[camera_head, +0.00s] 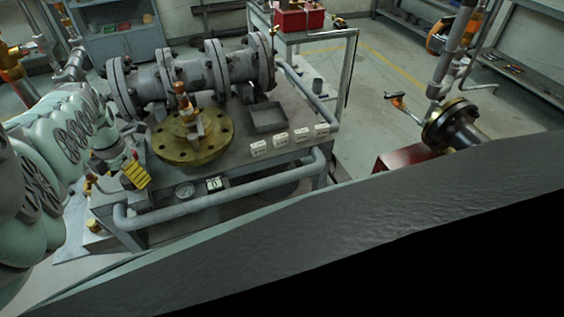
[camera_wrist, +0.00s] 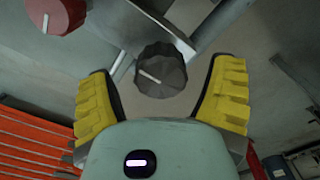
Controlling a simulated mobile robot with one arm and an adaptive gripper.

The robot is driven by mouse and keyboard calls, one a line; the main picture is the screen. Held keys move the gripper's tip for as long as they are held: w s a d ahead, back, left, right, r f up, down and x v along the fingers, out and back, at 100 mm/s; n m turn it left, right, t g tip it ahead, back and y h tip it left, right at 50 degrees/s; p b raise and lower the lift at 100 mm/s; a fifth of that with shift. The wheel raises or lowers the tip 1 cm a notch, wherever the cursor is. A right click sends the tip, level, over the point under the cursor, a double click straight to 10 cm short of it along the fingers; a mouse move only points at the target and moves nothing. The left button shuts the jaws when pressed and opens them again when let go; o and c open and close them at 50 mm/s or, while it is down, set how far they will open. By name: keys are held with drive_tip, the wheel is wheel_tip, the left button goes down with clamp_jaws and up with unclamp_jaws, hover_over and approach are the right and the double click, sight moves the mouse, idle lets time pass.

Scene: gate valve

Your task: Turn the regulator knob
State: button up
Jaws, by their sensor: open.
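In the wrist view a dark, ridged knob (camera_wrist: 160,72) with a white pointer line lies ahead of my gripper (camera_wrist: 161,85). My gripper's two yellow-padded fingers are open, one on each side of the knob, with gaps visible at both sides. Whether the fingertips reach the knob's depth is unclear. A red knob (camera_wrist: 57,14) with a white mark is at the upper left of the same view. In the head view my gripper (camera_head: 133,168) is at the bench's left end; I cannot make out the dark knob there.
The grey bench (camera_head: 225,150) carries a flanged pipe assembly (camera_head: 175,82), a brass flange (camera_head: 192,140), a tray (camera_head: 268,117) and several white blocks (camera_head: 290,139). A gauge (camera_head: 185,190) and a pipe rail (camera_head: 225,195) are along its front. Orange slats (camera_wrist: 35,140) show at the wrist view's lower left.

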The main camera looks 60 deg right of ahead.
drive_tip(key=shift+s+d+f, duration=0.1)
drive_tip(key=shift+d+f, duration=0.05)
drive_tip(key=shift+f, duration=0.45)
drive_tip(key=c, duration=1.2)
